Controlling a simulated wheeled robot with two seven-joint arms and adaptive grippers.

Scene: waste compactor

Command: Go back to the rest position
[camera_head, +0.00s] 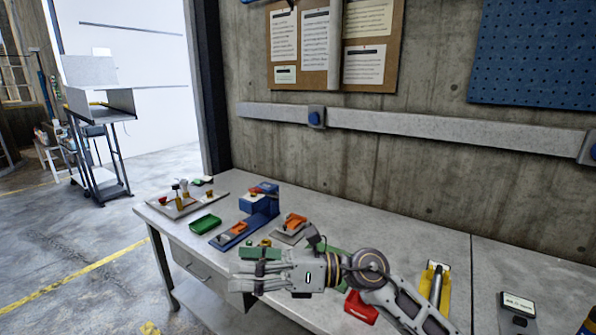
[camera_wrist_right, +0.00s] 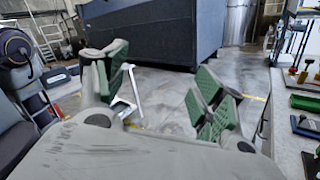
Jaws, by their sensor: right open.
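My right gripper (camera_head: 246,272) reaches in from the right in the head view and points left, above the front edge of the grey workbench (camera_head: 408,238). In the right wrist view its two green-padded fingers (camera_wrist_right: 163,88) stand wide apart with nothing between them. Behind them are the floor and a large dark blue container (camera_wrist_right: 150,35). My left gripper is in neither view.
On the bench stand a blue fixture (camera_head: 262,205), a green tray (camera_head: 205,224), a grey tray with small parts (camera_head: 182,207), a red bin (camera_head: 361,308) and a yellow holder (camera_head: 427,288). A cart (camera_head: 98,150) stands at the far left. Floor left of the bench is clear.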

